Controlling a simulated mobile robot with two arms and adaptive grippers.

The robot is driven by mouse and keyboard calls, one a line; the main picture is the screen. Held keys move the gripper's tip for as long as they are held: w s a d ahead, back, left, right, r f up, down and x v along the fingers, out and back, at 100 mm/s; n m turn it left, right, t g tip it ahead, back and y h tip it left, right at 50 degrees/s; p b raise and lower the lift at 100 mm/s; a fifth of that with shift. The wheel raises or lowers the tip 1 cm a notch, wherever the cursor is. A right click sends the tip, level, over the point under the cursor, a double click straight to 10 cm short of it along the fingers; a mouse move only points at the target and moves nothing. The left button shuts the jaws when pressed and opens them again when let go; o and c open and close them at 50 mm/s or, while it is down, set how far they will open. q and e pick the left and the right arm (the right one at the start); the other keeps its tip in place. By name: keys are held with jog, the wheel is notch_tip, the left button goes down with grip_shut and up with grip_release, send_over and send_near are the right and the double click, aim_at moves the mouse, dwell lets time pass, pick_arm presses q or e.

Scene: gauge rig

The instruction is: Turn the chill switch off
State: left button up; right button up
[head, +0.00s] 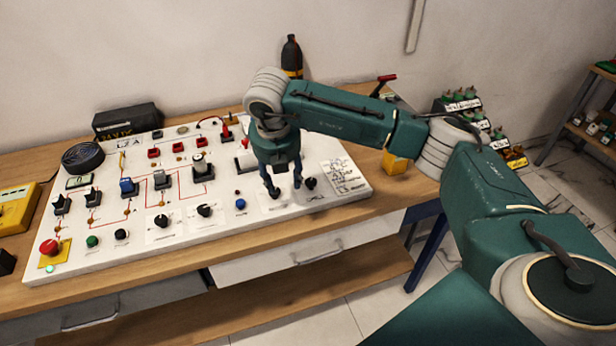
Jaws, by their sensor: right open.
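The white control panel (110,255) lies on the workbench with several switches, knobs and buttons. Its labels are too small to read, so I cannot tell which control is the chill switch. A row of lever-like switches includes black ones (62,204) and a blue one (128,187). Black rotary knobs (204,210) sit in front of them. My right gripper (286,188) points down over the panel's right part, open and empty, with a black knob (310,183) just right of its fingertips. The gripper and wrist hide part of the panel behind them. My left gripper is out of view.
A red mushroom button (49,248) stands at the panel's front left. A yellow meter (18,208) lies left of the panel, and a black box (127,120) and a dark bottle (291,58) stand behind it. A yellow block (395,163) sits right of it.

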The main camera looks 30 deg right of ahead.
jog(key=m+h, duration=0.1)
jog(key=h, duration=0.1)
send_near(311, 181)
jog(key=v, duration=0.2)
jog(key=p+x, duration=0.3)
jog(key=x, duration=0.6)
jog(key=shift+f, duration=0.1)
jog(key=shift+w+d+f, duration=0.15)
jog(key=shift+d+f, duration=0.05)
jog(key=shift+f, duration=0.3)
grip_shut()
